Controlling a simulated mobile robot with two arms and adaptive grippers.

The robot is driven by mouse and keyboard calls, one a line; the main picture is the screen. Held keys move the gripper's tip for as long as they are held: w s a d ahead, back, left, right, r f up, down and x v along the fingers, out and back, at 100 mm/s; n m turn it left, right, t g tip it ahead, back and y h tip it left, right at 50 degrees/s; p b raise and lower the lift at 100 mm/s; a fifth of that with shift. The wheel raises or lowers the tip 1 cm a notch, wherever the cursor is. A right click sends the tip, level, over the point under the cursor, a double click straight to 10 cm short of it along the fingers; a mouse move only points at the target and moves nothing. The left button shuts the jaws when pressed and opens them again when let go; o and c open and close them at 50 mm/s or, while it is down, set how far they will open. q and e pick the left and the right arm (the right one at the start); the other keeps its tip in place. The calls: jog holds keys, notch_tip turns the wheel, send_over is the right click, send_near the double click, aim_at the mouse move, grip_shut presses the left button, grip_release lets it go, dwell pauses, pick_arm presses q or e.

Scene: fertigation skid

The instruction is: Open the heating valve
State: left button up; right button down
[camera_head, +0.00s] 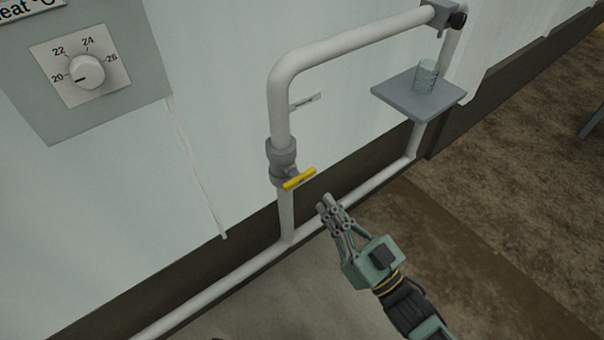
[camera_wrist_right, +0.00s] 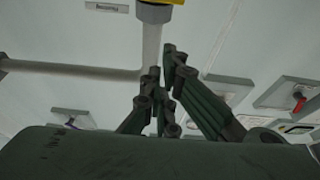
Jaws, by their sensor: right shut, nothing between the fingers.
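The heating valve is a grey body on a vertical white pipe (camera_head: 279,100), with a yellow lever handle (camera_head: 299,179) that sticks out to the right, across the pipe. Part of the grey valve body (camera_head: 281,160) shows above the handle. My right gripper (camera_head: 325,202) is shut and empty, a little below and to the right of the handle, apart from it. In the right wrist view my gripper fingers (camera_wrist_right: 162,70) are close together, and a yellow edge with a grey fitting (camera_wrist_right: 155,12) shows at the top. My left gripper is not in view.
A thermostat dial (camera_head: 87,71) is on a grey panel at the upper left. A small shelf (camera_head: 390,93) on the right holds a clear cup (camera_head: 426,76). A low white pipe (camera_head: 200,302) runs along the wall's foot. The floor at right is mostly clear.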

notch_tip(320, 180, up, 4)
send_over(302, 181)
jog(key=s, duration=0.3)
notch_tip(302, 181, down, 4)
jog(key=shift+s+a+r+b, duration=0.1)
jog(key=shift+s+r+b, duration=0.05)
jog(key=shift+r+b, duration=0.15)
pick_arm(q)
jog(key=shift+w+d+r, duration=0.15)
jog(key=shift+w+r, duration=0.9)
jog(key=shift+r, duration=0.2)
pick_arm(e)
jog(key=shift+f, duration=0.65)
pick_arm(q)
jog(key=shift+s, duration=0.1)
